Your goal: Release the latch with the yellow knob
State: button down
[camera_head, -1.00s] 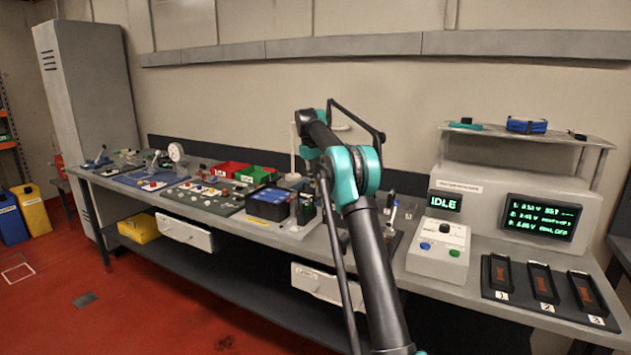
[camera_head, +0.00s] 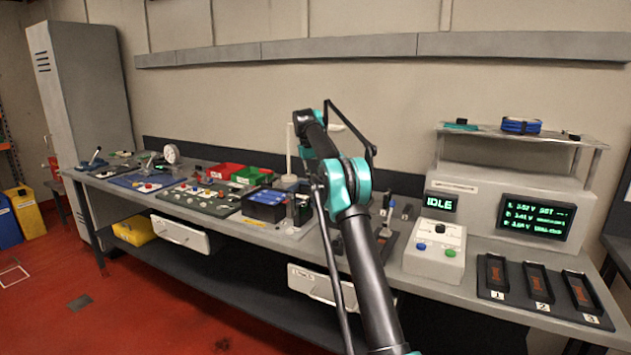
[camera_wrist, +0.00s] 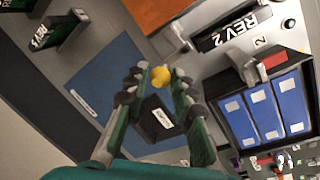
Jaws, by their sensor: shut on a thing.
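The yellow knob (camera_wrist: 160,76) is between the fingertips of my gripper (camera_wrist: 160,82) in the wrist view, and the fingers are closed on its sides. The latch under the knob is mostly hidden. A fixture with a black "REV 2" label (camera_wrist: 235,30) is just beyond, to the upper right. A tray with several blue cells (camera_wrist: 262,112) lies to the right of the fingers. In the head view the blue cells (camera_head: 268,196) sit on the bench left of my arm, which hides the gripper and the knob there.
A black block with a white label (camera_wrist: 158,120) is seen between my fingers, near a blue mat (camera_wrist: 112,75). In the head view, a control box (camera_head: 435,250) and numbered slots (camera_head: 541,290) are right of my arm. Red (camera_head: 226,170) and green (camera_head: 254,175) bins are behind the blue cells.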

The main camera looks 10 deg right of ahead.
jog(key=c, duration=1.3)
grip_release()
jog(key=shift+o, duration=0.2)
